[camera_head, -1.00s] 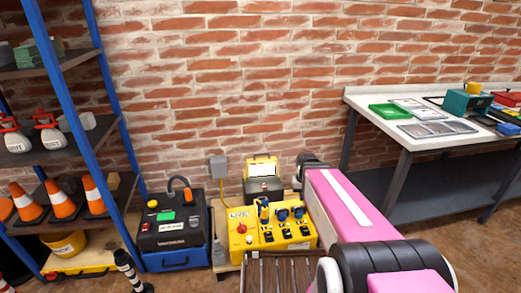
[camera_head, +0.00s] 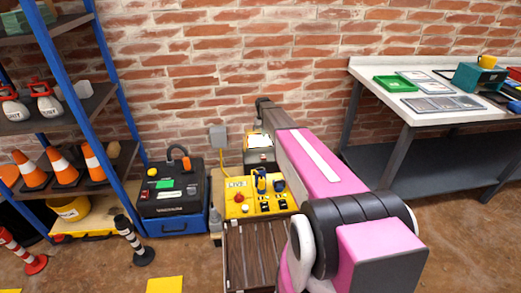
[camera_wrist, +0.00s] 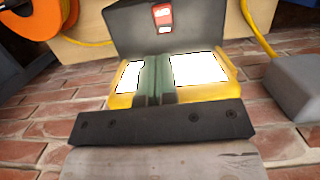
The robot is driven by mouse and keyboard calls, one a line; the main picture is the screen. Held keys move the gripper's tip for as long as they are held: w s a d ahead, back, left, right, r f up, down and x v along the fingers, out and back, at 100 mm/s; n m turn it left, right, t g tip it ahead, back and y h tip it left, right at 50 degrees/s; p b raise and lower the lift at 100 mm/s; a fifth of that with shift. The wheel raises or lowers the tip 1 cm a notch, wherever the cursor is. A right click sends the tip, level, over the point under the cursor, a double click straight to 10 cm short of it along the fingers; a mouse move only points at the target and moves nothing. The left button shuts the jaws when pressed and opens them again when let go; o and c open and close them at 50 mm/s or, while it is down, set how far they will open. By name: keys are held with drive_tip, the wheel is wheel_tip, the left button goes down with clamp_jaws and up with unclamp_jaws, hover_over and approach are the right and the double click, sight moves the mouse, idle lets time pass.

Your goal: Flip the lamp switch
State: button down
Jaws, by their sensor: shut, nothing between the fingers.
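The lamp (camera_wrist: 201,73) is a yellow case with a bright white panel, seen upside down in the wrist view. In the head view its white panel (camera_head: 259,141) shows partly behind my arm. A dark grey box (camera_wrist: 212,30) adjoins the lamp and carries a red rocker switch (camera_wrist: 162,17) with a pale mark. My gripper (camera_wrist: 160,58) is shut and empty. Its fingers lie across the middle of the lamp in the wrist view, with the tips just short of the switch. I cannot tell whether they touch the lamp. The head view does not show the fingers.
A yellow control panel (camera_head: 239,207) marked LIVE stands in front of the lamp. A black and blue case (camera_head: 172,227) is to its left. A grey wall box (camera_head: 218,137) feeds a yellow cable. A blue-framed shelf stands left, a white bench (camera_head: 383,72) right.

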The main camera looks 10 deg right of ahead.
sight(264, 158)
drive_tip(key=s+f, duration=0.1)
drive_tip(key=f, duration=0.3)
drive_tip(key=s+f, duration=0.1)
drive_tip(key=f, duration=0.8)
drive_tip(key=shift+s+f, duration=0.25)
drive_tip(key=shift+s, duration=0.15)
